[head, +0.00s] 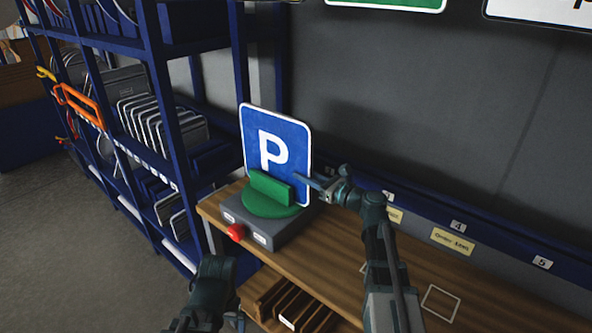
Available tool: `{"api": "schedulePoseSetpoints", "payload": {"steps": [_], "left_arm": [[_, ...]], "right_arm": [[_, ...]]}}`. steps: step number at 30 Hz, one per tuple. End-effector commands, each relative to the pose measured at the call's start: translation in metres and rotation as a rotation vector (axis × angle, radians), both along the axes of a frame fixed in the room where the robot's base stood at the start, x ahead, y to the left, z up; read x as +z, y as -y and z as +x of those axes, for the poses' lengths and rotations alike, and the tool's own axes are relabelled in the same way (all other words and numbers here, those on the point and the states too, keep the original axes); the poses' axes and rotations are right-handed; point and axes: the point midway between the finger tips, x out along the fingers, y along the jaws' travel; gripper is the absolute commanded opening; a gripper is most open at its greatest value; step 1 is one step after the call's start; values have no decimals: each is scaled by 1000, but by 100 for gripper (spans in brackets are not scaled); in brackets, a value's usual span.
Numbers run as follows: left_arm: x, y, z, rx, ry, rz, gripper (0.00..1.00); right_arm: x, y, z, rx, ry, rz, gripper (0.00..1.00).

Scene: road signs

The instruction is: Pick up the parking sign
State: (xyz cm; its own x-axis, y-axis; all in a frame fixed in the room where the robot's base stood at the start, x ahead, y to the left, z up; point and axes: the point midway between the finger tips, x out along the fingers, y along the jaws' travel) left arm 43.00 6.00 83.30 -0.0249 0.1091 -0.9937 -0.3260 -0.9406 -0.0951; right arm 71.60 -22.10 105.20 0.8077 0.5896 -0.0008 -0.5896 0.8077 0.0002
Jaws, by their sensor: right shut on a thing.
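The parking sign (288,137) is a blue square plate with a white P and a white border. It stands upright, leaning slightly, behind a green block on a round green turntable (262,205). The turntable sits on a grey box (250,226) with a red button (236,232) on its front. My right gripper (313,183) is shut on the sign's lower right edge. The sign's lower edge is partly hidden by the green block. My left arm shows at the bottom, and its gripper (237,320) is only partly in view, its jaws unclear.
The wooden bench (480,288) runs to the right, with numbered labels and a yellow price tag (453,241) along its blue back rail. A blue shelf rack (165,110) with stacked plates stands on the left. Slots with boards (290,307) lie below the bench. Signs hang on the grey wall above.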

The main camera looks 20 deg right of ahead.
Motion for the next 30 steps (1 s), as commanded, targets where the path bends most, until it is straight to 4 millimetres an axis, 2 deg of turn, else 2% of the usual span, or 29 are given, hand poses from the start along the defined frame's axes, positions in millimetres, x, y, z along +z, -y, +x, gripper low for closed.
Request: {"api": "schedulePoseSetpoints", "payload": {"steps": [8, 21, 25, 30], "left_arm": [[24, 0, 0, 0, 0, 0, 96], [87, 0, 0, 0, 0, 0, 96], [97, 0, 0, 0, 0, 0, 96], [100, 0, 0, 0, 0, 0, 96]], "right_arm": [[25, 0, 0, 0, 1, 3, 0], [88, 0, 0, 1, 1, 3, 0], [98, 0, 0, 1, 1, 3, 0], [100, 0, 0, 1, 1, 3, 0]]}}
